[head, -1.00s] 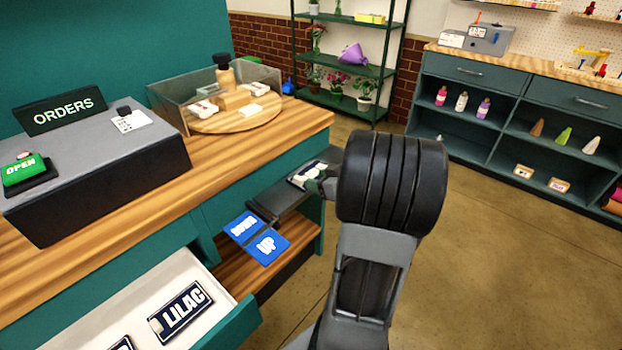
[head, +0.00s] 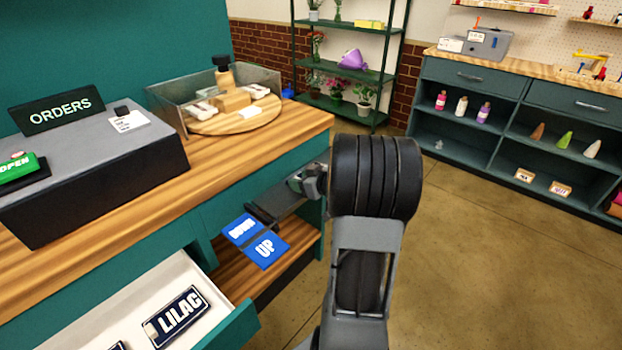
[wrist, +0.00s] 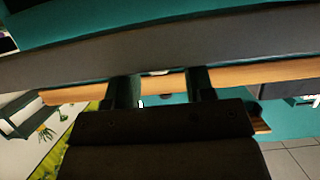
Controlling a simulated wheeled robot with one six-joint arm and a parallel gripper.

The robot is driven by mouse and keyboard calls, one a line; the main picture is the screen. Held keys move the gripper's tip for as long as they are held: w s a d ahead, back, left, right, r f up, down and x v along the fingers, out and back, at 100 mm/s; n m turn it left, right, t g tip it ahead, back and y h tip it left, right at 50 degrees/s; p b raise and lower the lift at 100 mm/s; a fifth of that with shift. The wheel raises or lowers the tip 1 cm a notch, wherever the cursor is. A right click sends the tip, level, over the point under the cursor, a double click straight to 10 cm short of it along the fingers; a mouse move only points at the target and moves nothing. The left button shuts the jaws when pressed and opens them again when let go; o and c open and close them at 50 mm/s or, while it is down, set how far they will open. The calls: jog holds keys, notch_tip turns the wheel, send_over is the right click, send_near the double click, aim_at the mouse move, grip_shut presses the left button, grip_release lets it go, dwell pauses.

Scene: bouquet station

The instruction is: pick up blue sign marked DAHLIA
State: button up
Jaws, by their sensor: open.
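I cannot read DAHLIA on any sign in view. In the wrist view, my gripper's two fingers (wrist: 162,88) stand apart. A small pale patch shows between them, too small to identify. A navy sign marked LILAC (head: 176,317) lies in the open white drawer (head: 205,282) at the lower left. A second dark sign there is cut off by the frame edge.
Blue DOWN (head: 242,229) and UP (head: 265,250) plates sit beside the platform. A round wooden board (head: 235,119) and an ORDERS board (head: 53,110) are on the counter. A plant rack (head: 343,75) and teal shelves (head: 480,130) stand behind. The floor at right is clear.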

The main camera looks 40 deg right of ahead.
grip_shut()
jog(key=shift+r, duration=0.2)
dwell(0.3)
